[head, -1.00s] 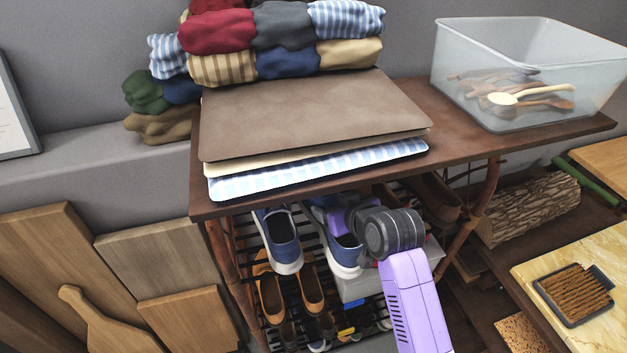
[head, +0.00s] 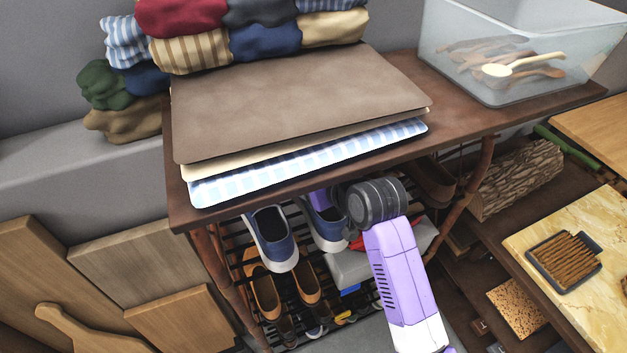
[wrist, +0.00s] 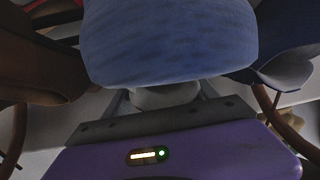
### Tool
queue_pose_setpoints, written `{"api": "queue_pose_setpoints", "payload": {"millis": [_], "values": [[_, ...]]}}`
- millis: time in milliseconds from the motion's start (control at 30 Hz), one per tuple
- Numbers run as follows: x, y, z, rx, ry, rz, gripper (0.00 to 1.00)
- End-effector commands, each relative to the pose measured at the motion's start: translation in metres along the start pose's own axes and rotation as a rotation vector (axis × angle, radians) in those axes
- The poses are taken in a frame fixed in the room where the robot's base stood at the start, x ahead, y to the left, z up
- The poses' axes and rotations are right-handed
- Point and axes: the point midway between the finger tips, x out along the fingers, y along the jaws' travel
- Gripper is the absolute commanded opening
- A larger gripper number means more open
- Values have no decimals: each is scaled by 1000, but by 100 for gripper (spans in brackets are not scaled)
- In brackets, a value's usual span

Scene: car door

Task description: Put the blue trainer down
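Two blue trainers with pale soles show below the table top in the head view. The left trainer (head: 272,238) sits on the dark slatted rack (head: 236,257). The right blue trainer (head: 328,232) is at my gripper (head: 319,200), which is partly hidden by the table edge and my wrist. In the wrist view a blue trainer (wrist: 170,42) fills the space right in front of my gripper. My gripper appears shut on it; the fingertips are hidden behind it. I cannot tell whether its sole touches the rack.
Brown shoes (head: 262,290) are on a lower level. The table top (head: 455,118) with stacked mats overhangs closely. A rusty leg (head: 462,215) stands at right.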

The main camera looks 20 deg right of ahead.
Motion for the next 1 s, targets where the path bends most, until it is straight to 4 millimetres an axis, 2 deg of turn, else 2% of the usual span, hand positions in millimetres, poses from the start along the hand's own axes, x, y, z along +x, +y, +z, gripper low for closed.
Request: {"api": "queue_pose_setpoints", "payload": {"millis": [33, 100, 133, 433, 567, 667, 1000], "values": [[0, 0, 1, 0, -1, 0, 73], [0, 0, 1, 0, -1, 0, 86], [0, 0, 0, 0, 0, 0, 90], [0, 0, 0, 0, 0, 0, 90], [-7, 0, -1, 0, 2, 0, 90], [-21, 0, 0, 0, 3, 0, 90], [-88, 0, 0, -1, 2, 0, 90]]}}
